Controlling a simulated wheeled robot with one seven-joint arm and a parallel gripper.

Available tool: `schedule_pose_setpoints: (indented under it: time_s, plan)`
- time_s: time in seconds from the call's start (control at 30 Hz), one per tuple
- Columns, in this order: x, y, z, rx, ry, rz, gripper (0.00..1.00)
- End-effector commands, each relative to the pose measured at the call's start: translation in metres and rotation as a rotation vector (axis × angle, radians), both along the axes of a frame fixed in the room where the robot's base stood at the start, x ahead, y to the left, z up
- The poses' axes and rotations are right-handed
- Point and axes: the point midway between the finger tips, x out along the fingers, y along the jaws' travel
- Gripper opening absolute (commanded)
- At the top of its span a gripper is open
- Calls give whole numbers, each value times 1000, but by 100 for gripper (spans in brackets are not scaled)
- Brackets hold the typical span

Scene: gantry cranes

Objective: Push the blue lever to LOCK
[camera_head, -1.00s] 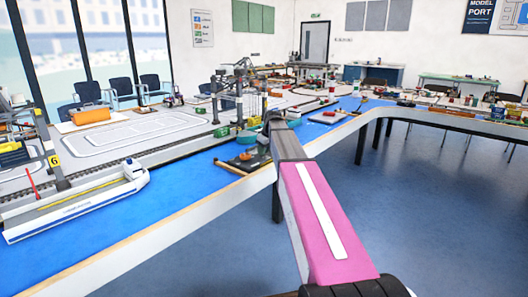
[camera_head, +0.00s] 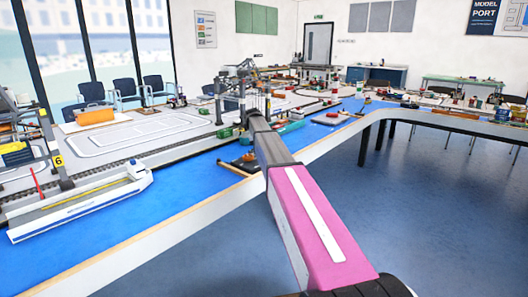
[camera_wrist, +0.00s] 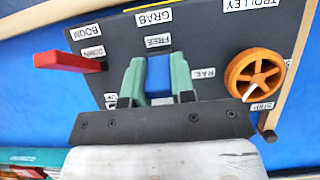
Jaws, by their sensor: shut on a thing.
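In the wrist view, the blue lever (camera_wrist: 158,76) stands between the two green fingers of my gripper (camera_wrist: 159,80), which is shut on it. The lever is on a dark control panel (camera_wrist: 212,35), in the column labelled GRAB. The FREE label (camera_wrist: 158,41) shows just beyond the fingertips. No LOCK label is readable; the near part of that column is hidden behind my gripper. In the head view, my arm reaches over the blue table edge towards the crane, and the lever cannot be made out.
On the panel, a red lever (camera_wrist: 68,62) under BOOM stands left of my gripper, and an orange wheel (camera_wrist: 254,74) under TROLLEY stands close on the right. A wooden strip (camera_wrist: 298,60) edges the panel's right side. A crane (camera_head: 240,95) stands behind in the head view.

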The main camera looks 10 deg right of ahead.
Motion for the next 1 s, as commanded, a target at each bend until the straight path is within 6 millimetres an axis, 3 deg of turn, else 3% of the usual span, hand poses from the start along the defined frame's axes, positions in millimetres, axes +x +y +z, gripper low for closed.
schedule_pose_setpoints:
  time_s: [0.67, 0.7, 0.77, 1.0]
  plan:
    - [2, 1, -1, -40, 51, 1, 0]
    - [2, 1, -1, -40, 51, 1, 30]
    - [2, 1, -1, -40, 51, 1, 49]
    - [2, 1, -1, -39, 51, 1, 49]
